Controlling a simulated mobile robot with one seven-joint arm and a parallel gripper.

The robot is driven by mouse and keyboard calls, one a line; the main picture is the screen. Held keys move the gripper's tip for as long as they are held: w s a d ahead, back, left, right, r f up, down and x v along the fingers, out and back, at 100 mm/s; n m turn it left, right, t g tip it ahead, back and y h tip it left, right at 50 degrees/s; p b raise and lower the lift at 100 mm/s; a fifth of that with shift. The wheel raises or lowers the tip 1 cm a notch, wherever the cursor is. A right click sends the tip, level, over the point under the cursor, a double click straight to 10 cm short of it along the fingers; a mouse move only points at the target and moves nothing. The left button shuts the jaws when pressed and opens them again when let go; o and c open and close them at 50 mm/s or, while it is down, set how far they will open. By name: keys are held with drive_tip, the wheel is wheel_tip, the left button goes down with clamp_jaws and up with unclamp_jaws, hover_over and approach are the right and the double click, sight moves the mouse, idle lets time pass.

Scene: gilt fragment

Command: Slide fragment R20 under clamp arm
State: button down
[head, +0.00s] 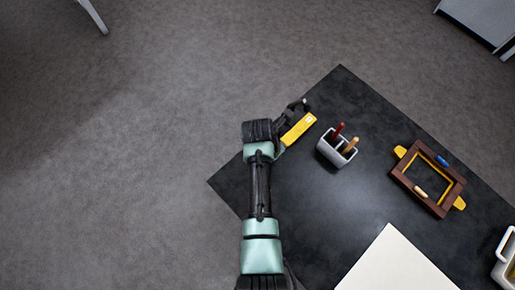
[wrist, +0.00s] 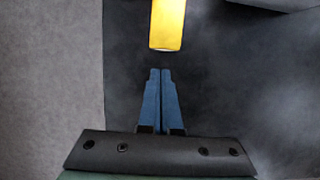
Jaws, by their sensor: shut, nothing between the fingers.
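My gripper (wrist: 160,72) is shut and empty, its two blue fingers together over the dark table. A yellow bar (wrist: 167,25) lies just beyond the fingertips, apart from them. In the head view, the yellow bar (head: 297,131) shows beside my wrist, with a small white mark near its upper end. I cannot read R20 on anything. A brown rectangular frame (head: 407,184) with yellow tabs lies on the right of the table. A blue piece (head: 442,160) and a tan piece (head: 421,192) are on its sides. I cannot tell which part is the clamp arm.
A grey holder (head: 328,153) with a red-handled and a tan-handled tool stands between my gripper and the frame. A white sheet (head: 392,265) lies at the table's front. A white container (head: 505,265) is at the right edge. The table (head: 340,95) is bare behind the holder.

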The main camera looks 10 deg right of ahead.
drive_tip(key=shift+s+a+r, duration=0.25)
drive_tip(key=shift+s+a, duration=0.35)
drive_tip(key=shift+a, duration=0.25)
drive_tip(key=v, duration=1)
drive_tip(key=w+a+r+m+t+b, duration=0.1)
drive_tip(key=w+r+m+t, duration=0.35)
drive_tip(key=r, duration=0.55)
drive_tip(key=w+a+r+m+t+y, duration=0.1)
drive_tip(key=w+r+m+t, duration=0.2)
drive_tip(key=w+r, duration=0.5)
drive_tip(key=w+r+m+t+b, duration=0.1)
drive_tip(key=w+r+m+t, duration=0.25)
drive_tip(key=r, duration=0.85)
drive_tip(key=s+a+r+m+t, duration=0.15)
drive_tip(key=r+m+t, duration=0.25)
drive_tip(key=r, duration=0.5)
drive_tip(key=s+r+m+t, duration=0.2)
drive_tip(key=r+m+t, duration=0.1)
drive_tip(key=r, duration=0.6)
drive_tip(key=s+a+r+m+t+y+b, duration=0.1)
drive_tip(key=s+r+m+t, duration=0.6)
drive_tip(key=s+r, duration=0.7)
wheel_tip(320, 180, up, 3)
drive_tip(key=shift+a+r+y, duration=0.2)
drive_tip(key=shift+a+y, duration=0.05)
drive_tip(key=shift+y, duration=0.15)
